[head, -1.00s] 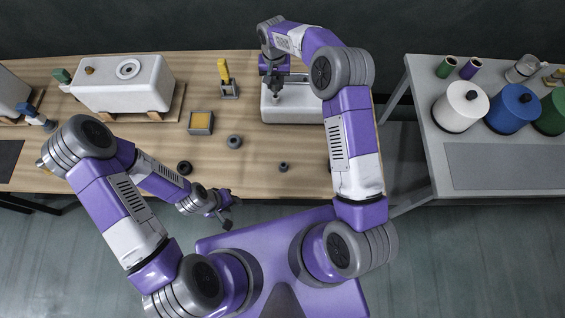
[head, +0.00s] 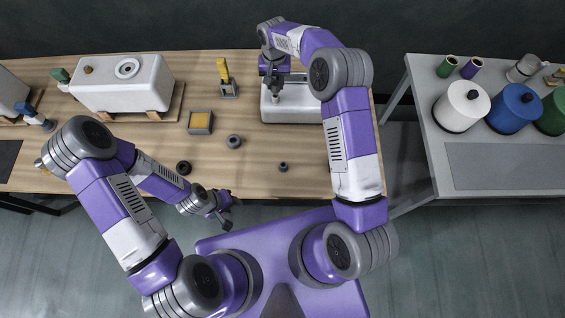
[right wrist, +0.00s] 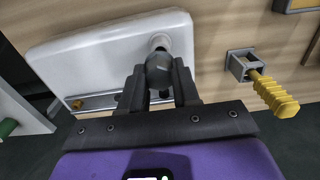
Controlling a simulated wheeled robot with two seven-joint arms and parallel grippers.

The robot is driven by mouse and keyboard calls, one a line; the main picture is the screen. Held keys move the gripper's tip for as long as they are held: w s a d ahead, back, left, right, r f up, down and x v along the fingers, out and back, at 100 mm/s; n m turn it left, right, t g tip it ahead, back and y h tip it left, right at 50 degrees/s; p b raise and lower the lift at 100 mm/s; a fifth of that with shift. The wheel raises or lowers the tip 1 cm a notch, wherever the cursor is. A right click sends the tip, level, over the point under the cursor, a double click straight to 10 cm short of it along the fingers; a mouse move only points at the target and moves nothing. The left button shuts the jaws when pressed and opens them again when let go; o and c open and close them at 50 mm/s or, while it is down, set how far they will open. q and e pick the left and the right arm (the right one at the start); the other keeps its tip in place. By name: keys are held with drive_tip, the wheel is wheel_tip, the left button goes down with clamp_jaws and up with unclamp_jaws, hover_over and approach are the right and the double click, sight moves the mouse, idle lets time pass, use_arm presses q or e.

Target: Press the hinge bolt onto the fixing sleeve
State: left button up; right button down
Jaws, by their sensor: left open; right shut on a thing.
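My right gripper (head: 274,84) is above the left part of a white ceramic block (head: 300,112) at the back of the bench. In the right wrist view, its fingers (right wrist: 158,88) are shut on a grey hinge bolt (right wrist: 158,68). A pale round fixing sleeve (right wrist: 160,41) stands out from the white block (right wrist: 95,62), right beside the bolt's head in this view. Whether bolt and sleeve touch, I cannot tell; the fingers hide the bolt's lower part. My left gripper (head: 226,212) is open and empty, in front of the bench's front edge.
A holder with a yellow handle (head: 223,72) stands left of the block, and it also shows in the right wrist view (right wrist: 273,92). A yellow-topped box (head: 200,122) and several dark rings lie nearby. A white tank (head: 125,88) stands further left. The bench's front middle is mostly clear.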

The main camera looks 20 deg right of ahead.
sight(275, 89)
drive_tip(key=shift+f+b, duration=1.25)
drive_tip(key=shift+f, duration=0.55)
idle(0.4)
drive_tip(key=c, duration=0.7)
unclamp_jaws()
drive_tip(key=shift+c, duration=0.2)
drive_tip(key=shift+r, duration=0.15)
drive_tip(key=shift+r+p, duration=2.5)
drive_tip(key=shift+r, duration=1.4)
wheel_tip(275, 89, up, 8)
drive_tip(key=shift+f, duration=0.2)
